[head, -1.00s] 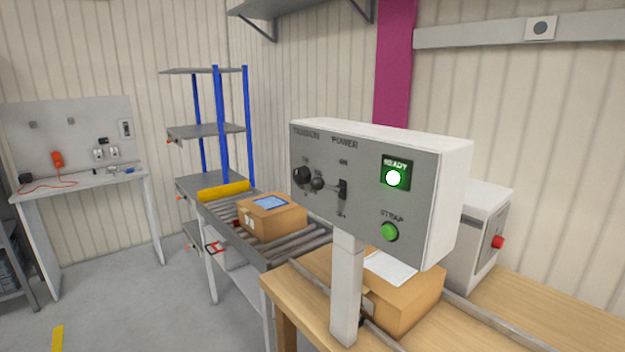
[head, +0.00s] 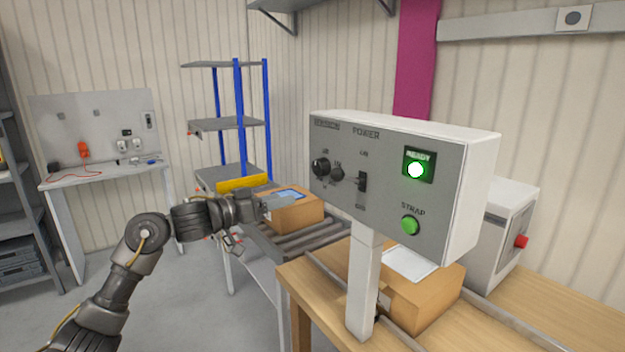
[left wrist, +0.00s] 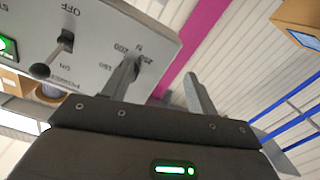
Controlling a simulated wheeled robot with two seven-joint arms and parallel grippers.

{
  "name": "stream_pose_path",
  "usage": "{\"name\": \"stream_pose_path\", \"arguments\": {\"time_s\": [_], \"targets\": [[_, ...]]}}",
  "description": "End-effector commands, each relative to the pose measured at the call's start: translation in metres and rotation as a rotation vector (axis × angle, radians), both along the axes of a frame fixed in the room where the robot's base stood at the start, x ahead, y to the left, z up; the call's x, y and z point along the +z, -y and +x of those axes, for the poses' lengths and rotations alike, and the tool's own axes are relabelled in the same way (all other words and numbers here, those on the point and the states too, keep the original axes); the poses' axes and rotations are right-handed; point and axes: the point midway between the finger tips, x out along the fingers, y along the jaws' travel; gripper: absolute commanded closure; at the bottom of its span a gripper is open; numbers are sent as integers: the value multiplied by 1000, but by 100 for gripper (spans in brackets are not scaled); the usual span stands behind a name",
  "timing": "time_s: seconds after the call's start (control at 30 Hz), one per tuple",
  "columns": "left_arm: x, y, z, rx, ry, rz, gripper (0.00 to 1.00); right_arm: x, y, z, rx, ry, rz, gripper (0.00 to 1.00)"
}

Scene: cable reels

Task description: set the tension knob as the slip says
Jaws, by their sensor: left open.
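The tension knob (head: 320,167) is a black round knob at the upper left of the grey control panel (head: 385,205), under a blurred label. Its setting is too small to read. My right gripper is not in view.
A ball-ended power lever (head: 337,173) sits close right of the knob. The READY lamp (head: 415,169) glows; the green STRAP button (head: 410,225) is below. A carton (head: 297,212) stands on the roller conveyor (head: 310,240), behind my gripper. The panel's post (head: 363,285) stands by the wooden table.

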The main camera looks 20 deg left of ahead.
Motion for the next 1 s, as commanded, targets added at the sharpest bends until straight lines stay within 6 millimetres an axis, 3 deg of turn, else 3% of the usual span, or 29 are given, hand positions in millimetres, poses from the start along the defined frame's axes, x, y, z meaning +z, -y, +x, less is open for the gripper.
{"name": "stream_pose_path", "arguments": {"time_s": [0.03, 0.1, 0.2, 0.47, 1.0], "targets": [[26, 2, -12, -17, 29, 15, 41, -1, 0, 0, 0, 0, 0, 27], [48, 5, -24, -33, 45, 24, 41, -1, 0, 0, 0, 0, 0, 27], [64, 7, -34, -43, 55, 31, 41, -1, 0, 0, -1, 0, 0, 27], [69, 13, -32, -48, 54, 29, 41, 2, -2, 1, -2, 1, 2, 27], [69, 71, 34, -47, 54, 29, 41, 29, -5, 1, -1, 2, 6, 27]]}}
